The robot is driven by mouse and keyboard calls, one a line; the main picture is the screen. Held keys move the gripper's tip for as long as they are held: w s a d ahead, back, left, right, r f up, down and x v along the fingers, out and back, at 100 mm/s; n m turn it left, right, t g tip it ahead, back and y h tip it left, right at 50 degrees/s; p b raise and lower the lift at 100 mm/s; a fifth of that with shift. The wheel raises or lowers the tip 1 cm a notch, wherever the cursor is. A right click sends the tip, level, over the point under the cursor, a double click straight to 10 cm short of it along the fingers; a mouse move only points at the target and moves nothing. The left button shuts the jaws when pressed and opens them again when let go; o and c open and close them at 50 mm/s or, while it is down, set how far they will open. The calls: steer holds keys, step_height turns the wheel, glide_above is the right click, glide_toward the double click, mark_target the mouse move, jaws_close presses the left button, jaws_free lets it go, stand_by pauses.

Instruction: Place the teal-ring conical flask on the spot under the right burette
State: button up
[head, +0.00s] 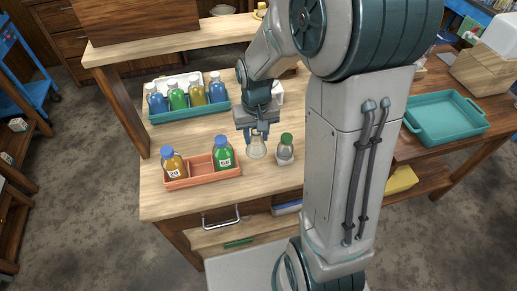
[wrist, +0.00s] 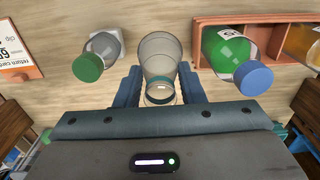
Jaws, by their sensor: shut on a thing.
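A clear conical flask (head: 257,148) stands low over or on the wooden bench, near its front edge. In the wrist view the same flask (wrist: 160,52) is between my fingers, with a small teal band near its neck. My gripper (head: 256,132) is shut on the flask; its dark blue fingers (wrist: 160,90) flank the neck. I cannot tell whether the flask base touches the bench. I see no burette or marked spot in either view; my arm covers part of the bench.
A green-capped bottle (head: 285,150) stands close to the right of the flask in the head view. An orange tray (head: 203,182) with two blue-capped bottles is at left. A teal rack (head: 190,116) of several bottles stands behind. A teal tray (head: 445,115) is on the right bench.

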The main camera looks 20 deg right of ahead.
mark_target(256, 149)
steer(key=shift+f, duration=3.25)
steer(key=shift+f, duration=0.1)
steer(key=o, duration=1)
